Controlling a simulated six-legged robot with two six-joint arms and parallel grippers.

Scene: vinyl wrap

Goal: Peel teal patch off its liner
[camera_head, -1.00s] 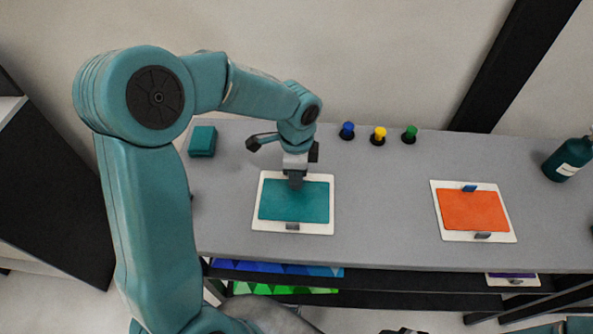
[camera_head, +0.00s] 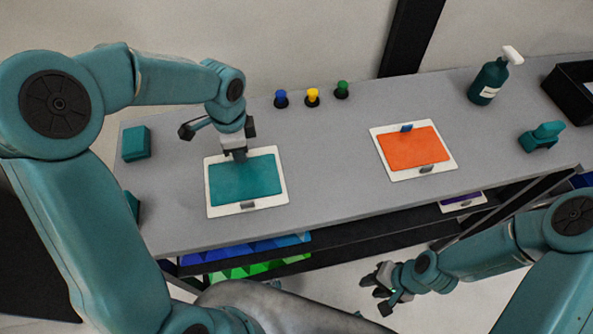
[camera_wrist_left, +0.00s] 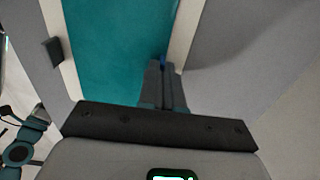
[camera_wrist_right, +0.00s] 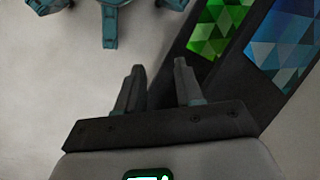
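The teal patch (camera_head: 245,182) lies flat on its white liner (camera_head: 282,190) at the left of the grey table. A grey tab (camera_head: 247,205) sits at the liner's near edge; it also shows in the left wrist view (camera_wrist_left: 53,52). My left gripper (camera_head: 238,157) is at the patch's far edge. In the left wrist view its fingers (camera_wrist_left: 163,75) are close together, with a sliver of blue tab (camera_wrist_left: 163,61) between their tips. My right gripper (camera_head: 378,290) is in front of the table, over the floor. Its fingers (camera_wrist_right: 158,85) are apart and empty.
An orange patch (camera_head: 413,147) on a second liner lies to the right. Blue, yellow and green knobs (camera_head: 312,97) stand behind. A teal block (camera_head: 136,143) is at left; a spray bottle (camera_head: 488,82), teal tool (camera_head: 541,136) and black bin (camera_head: 572,90) are at right. Patterned sheets (camera_head: 235,250) lie below.

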